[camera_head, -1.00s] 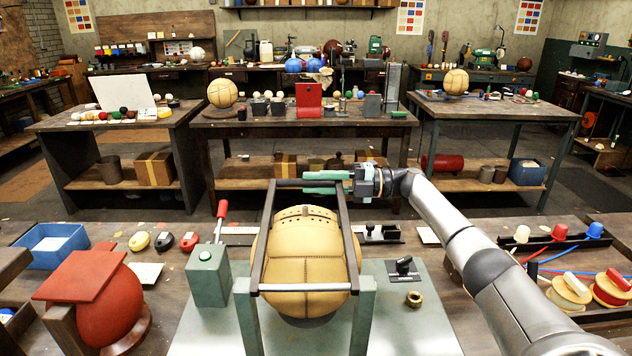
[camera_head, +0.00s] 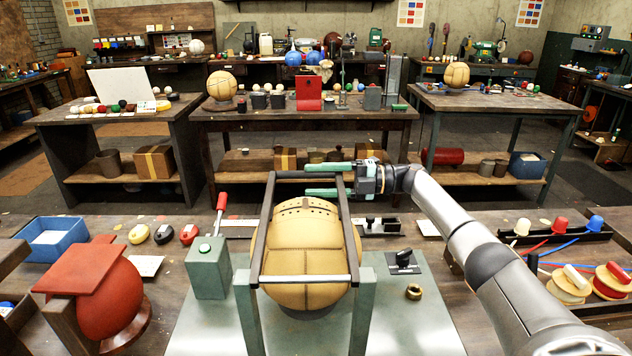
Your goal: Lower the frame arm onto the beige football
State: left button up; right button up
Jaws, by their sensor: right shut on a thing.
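The beige football (camera_head: 306,235) sits on a grey-green base plate (camera_head: 405,325) in the middle of the near bench. The frame arm (camera_head: 349,228) has two dark side bars running along the ball's left and right, joined by a silver rod in front between two green posts (camera_head: 362,312). Its dark far crossbar (camera_head: 296,175) is beyond and above the ball in the picture. I cannot tell whether the bars touch the ball. My right gripper (camera_head: 325,180), with green fingers, is shut on the far crossbar near its right end. My left gripper is not in view.
A red ball under a red board (camera_head: 107,295) is further left, with a blue bin (camera_head: 48,242) behind. A black clamp (camera_head: 403,260) and brass ring (camera_head: 414,292) lie right. Colored spools (camera_head: 570,283) are far right.

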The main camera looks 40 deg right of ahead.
jog(key=b+v, duration=0.3)
jog(key=v, duration=0.9)
